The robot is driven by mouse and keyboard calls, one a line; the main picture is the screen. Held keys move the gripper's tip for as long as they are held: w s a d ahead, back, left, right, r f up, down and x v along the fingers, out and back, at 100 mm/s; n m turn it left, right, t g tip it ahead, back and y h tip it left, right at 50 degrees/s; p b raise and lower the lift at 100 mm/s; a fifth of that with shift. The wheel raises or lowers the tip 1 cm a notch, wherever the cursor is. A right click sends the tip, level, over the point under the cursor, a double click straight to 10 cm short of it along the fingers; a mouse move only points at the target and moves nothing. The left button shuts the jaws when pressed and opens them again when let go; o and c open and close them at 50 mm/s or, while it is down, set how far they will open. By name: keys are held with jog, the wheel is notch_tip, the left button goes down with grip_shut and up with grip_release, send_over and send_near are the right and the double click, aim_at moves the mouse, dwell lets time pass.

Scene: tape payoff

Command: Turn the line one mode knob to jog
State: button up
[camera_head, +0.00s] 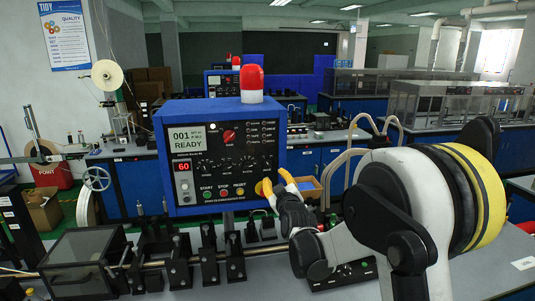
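My gripper (278,184) is at the panel's lower right corner, with yellow-orange fingertips apart. It looks open, and nothing shows between the fingers. It hides part of that corner, and I cannot tell whether it touches the panel.
Buttons (224,192) labelled start and stop sit low on the panel. A red beacon (252,80) tops the box. Black brackets on a rail (178,262) and a dark clear-sided box (84,262) line the bench front. A cardboard box (307,188) is behind my gripper.

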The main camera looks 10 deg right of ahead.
aim_at(269, 165)
jog(key=w, duration=0.9)
jog(key=shift+w, duration=0.4)
grip_shut()
